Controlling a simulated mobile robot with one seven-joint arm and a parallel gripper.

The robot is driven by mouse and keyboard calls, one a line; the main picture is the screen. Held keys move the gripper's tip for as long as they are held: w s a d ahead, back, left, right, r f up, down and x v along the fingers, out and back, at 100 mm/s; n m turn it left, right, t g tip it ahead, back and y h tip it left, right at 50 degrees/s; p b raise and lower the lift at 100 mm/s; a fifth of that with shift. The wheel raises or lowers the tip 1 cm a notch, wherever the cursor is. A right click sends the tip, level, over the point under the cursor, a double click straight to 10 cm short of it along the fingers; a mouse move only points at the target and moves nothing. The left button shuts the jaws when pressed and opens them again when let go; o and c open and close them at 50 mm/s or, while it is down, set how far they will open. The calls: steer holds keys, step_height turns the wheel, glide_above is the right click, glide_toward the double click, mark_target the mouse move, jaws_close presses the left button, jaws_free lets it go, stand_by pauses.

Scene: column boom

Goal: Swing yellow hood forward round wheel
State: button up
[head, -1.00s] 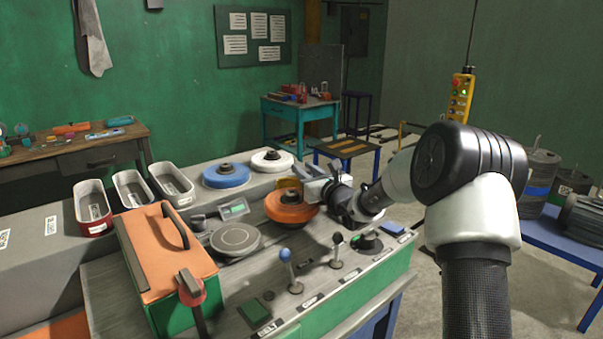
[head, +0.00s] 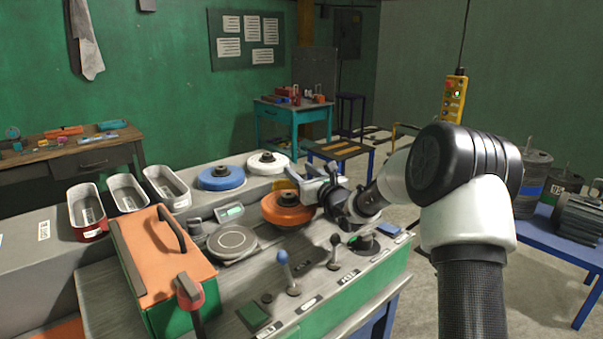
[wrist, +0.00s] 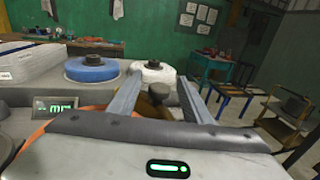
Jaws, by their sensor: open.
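The yellow hood (head: 284,184) shows as a small yellow piece behind the orange wheel (head: 287,213), mostly hidden by my gripper and the wheel. The wheel lies flat on the bench with a dark hub (head: 288,198) on top. My gripper (head: 300,176) is open just above the wheel's back right side, close to the hood. In the wrist view the two grey fingers of my gripper (wrist: 160,82) stand apart. A dark knob (wrist: 158,91) and a bit of yellow show between them. I cannot tell whether either finger touches the hood.
A blue wheel (head: 227,178) and a white wheel (head: 268,163) lie behind. A round grey plate (head: 232,240) and a small display (head: 230,212) are to the left. Levers with a blue knob (head: 282,258) and a black knob (head: 335,240) stand in front. An orange-topped box (head: 165,250) is at left.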

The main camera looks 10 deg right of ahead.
steer(key=shift+s, duration=0.1)
steer(key=v, duration=1.7)
steer(key=shift+s+d, duration=0.1)
steer(key=shift+d, duration=0.05)
